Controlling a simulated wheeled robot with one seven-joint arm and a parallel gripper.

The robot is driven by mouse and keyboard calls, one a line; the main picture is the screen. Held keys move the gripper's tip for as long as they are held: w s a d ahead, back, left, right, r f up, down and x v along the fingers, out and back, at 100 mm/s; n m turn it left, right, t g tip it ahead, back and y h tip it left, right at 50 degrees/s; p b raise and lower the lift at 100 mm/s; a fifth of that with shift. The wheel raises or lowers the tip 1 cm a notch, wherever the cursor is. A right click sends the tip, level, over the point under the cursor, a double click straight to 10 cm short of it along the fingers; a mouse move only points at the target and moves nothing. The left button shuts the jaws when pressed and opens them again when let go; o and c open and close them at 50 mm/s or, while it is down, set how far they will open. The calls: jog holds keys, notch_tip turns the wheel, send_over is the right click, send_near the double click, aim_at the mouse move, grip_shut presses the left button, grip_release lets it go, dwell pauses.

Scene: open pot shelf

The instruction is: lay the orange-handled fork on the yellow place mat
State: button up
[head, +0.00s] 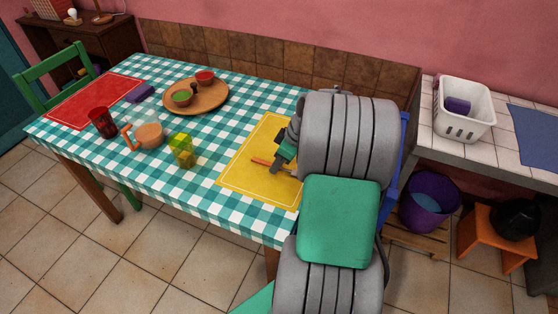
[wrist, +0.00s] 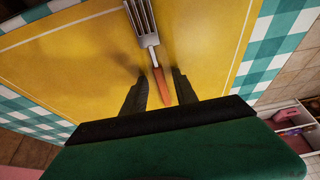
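The orange-handled fork (wrist: 158,73) appears to lie on the yellow place mat (wrist: 70,60), its metal tines pointing away from my gripper in the wrist view. Its orange handle (head: 261,161) also shows on the mat (head: 245,178) in the head view. My gripper (wrist: 161,78) is open, with one dark finger on each side of the handle and a visible gap to both. In the head view my gripper (head: 279,164) is low over the mat, and my arm hides the mat's right part.
The checkered table (head: 215,135) also holds a yellow-green glass (head: 182,150), a jug (head: 149,135), a red cup (head: 102,122), a purple item (head: 140,93) and a round wooden board (head: 211,97) with bowls. A red mat (head: 85,104) lies at left. A white basket (head: 464,125) stands on the right counter.

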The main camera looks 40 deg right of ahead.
jog(key=shift+r, duration=0.3)
jog(key=p+v, duration=0.1)
jog(key=v, duration=1.1)
jog(key=a+m+g, duration=0.1)
jog(key=a+m, duration=0.2)
jog(key=a, duration=1.3)
jog(key=s+a+f+m+h, duration=0.2)
jog(key=s+a+f+m, duration=0.1)
jog(key=s+a, duration=0.5)
jog(key=shift+s+a+f+g, duration=0.4)
